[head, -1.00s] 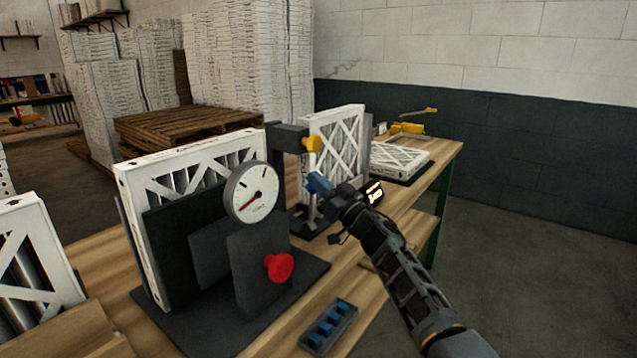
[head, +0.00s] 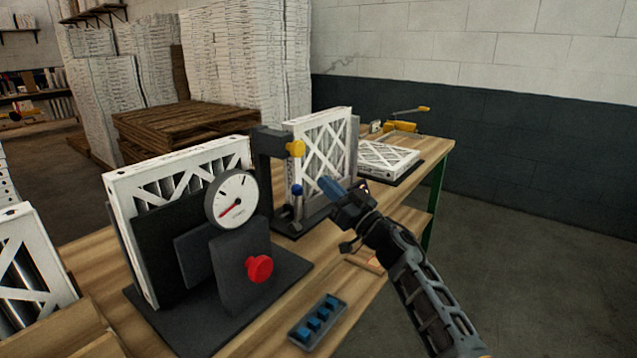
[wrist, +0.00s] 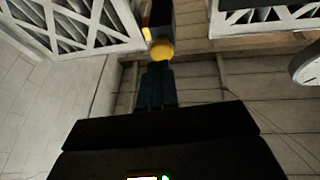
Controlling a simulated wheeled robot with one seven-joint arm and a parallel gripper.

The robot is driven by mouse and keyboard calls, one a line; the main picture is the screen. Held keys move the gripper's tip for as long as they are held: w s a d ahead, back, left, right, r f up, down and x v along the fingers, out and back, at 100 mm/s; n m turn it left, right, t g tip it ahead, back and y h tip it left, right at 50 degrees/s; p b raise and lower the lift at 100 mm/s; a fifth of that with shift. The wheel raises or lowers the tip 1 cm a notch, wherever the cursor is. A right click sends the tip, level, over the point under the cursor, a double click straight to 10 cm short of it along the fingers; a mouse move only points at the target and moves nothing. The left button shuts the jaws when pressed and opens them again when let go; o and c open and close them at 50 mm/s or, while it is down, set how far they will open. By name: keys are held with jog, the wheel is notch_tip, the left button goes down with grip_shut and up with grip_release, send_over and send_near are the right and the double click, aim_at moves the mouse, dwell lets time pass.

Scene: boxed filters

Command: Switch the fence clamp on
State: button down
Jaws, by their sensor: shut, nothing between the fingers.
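My gripper (head: 329,188) is shut and empty, with blue fingertips, to the right of a dark upright bracket (head: 270,170). The bracket carries a yellow knob (head: 296,147) at its top and a small blue knob (head: 297,189) lower down. In the wrist view, the yellow knob (wrist: 162,48) shows just beyond my closed fingertips (wrist: 158,68); a gap shows in the head view. A yellow device with a lever (head: 402,126) stands at the table's far end. I cannot tell for sure which of these is the fence clamp.
A dial gauge (head: 232,199) and a red knob (head: 259,268) stand on the near fixture. A white filter (head: 322,155) stands upright behind the bracket; another (head: 388,156) lies flat beyond it. A tray of blue pieces (head: 318,322) sits near the table's front edge.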

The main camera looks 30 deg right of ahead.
jog(key=s, duration=0.2)
jog(key=s+r, duration=0.1)
jog(key=s, duration=0.1)
jog(key=shift+d+r+p, duration=0.1)
jog(key=shift+d+p, duration=0.3)
jog(key=shift+w, duration=0.1)
